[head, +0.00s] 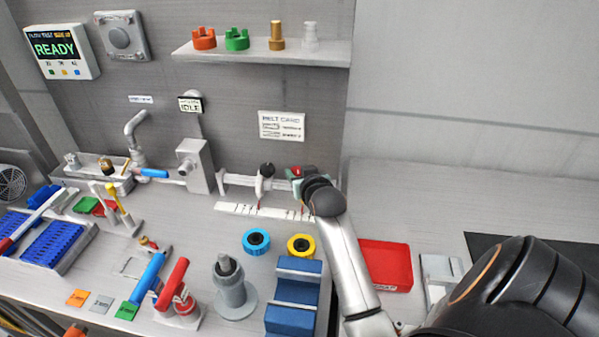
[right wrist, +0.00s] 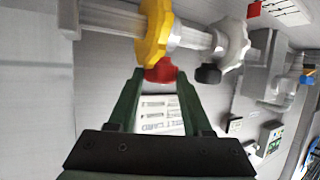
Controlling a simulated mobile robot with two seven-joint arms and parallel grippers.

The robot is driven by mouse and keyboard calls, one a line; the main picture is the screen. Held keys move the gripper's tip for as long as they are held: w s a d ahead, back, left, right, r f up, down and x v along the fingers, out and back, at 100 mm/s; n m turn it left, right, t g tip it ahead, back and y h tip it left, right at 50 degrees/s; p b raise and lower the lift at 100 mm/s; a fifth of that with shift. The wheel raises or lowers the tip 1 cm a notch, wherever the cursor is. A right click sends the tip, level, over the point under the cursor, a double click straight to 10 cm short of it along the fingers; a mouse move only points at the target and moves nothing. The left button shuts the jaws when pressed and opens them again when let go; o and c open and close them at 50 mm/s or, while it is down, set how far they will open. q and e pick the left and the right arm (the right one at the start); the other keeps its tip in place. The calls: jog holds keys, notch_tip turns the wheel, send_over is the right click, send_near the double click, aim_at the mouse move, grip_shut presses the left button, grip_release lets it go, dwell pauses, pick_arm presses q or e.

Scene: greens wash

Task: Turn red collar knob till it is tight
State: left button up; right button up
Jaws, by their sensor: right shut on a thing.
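The red collar knob (right wrist: 160,71) sits on the side of a yellow collar (right wrist: 154,30) around a pale horizontal rail. My right gripper (right wrist: 160,78) has its two dark green fingers shut on the red knob, one on each side. In the head view the right gripper (head: 297,176) is at the right part of the rail on the back wall, and its wrist hides most of the yellow collar. A bit of red shows beside the fingers. How tight the knob is cannot be seen. My left gripper is in neither view.
A white collar (right wrist: 232,42) with a black knob (right wrist: 208,74) stands beside the yellow one on the rail. A white scale strip (head: 245,210) lies below. Blue and yellow rings (head: 257,253), a blue block stand (head: 292,292) and a red tray (head: 403,262) are nearer on the bench.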

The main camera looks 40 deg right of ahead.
grip_shut()
jog(key=shift+d+n, duration=0.1)
jog(key=shift+n, duration=0.2)
jog(key=shift+d+n+t+y, duration=0.15)
jog(key=shift+n+t+y, duration=0.35)
jog(key=shift+n+y, duration=0.5)
jog(key=shift+d+n+y, duration=0.1)
jog(key=shift+n+y, duration=0.5)
jog(key=shift+y, duration=0.4)
jog(key=shift+d+f+n+y+b, duration=0.1)
jog(key=shift+f+n+y+b, duration=0.05)
jog(key=shift+n+y+b, duration=0.6)
jog(key=n+y+b, duration=0.1)
jog(key=b, duration=0.1)
jog(key=shift+t+y+b, duration=0.3)
jog(key=shift+y+b, duration=0.05)
jog(key=shift+b, duration=0.05)
jog(key=shift+r+n+y+b, duration=0.2)
jog(key=shift+n+y+b, duration=0.7)
jog(key=shift+b, duration=0.35)
